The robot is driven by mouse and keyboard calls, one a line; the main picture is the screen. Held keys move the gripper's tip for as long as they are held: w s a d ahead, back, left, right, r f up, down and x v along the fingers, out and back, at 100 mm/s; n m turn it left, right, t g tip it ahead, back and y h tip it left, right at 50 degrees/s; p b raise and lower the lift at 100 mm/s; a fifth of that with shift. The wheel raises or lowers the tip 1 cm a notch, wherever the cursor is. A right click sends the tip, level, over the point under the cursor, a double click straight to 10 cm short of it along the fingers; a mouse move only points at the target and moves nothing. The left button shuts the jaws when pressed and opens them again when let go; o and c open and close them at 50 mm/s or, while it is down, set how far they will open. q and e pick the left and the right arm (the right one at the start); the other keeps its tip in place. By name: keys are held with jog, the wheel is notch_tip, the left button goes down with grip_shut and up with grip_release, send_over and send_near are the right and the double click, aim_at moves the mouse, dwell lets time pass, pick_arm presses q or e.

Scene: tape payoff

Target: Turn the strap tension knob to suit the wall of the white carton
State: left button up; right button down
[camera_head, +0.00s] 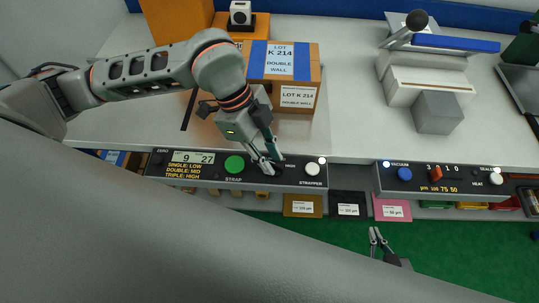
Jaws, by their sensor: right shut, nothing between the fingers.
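The strapper panel (211,175) runs along the front edge of the bench. Its legend reads single low, double mid, triple high. My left gripper (271,164) points down at this panel, between the green strap button (234,164) and a white button (312,169). A dark knob-like part lies at its fingertips, mostly hidden; I cannot tell whether the fingers grip it or its setting. No white carton shows. A brown carton (315,72) behind the gripper bears labels reading lot K 214, double wall. My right gripper (379,238) is shut and empty over the green floor.
A vacuum sealer panel (440,179) with a blue button and orange knob is to the right. A grey machine (425,75) stands behind it. Brown, black and pink cards (392,209) hang below the bench edge. A small white device (241,13) stands at the back.

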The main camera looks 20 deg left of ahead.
pick_arm(q)
grip_shut()
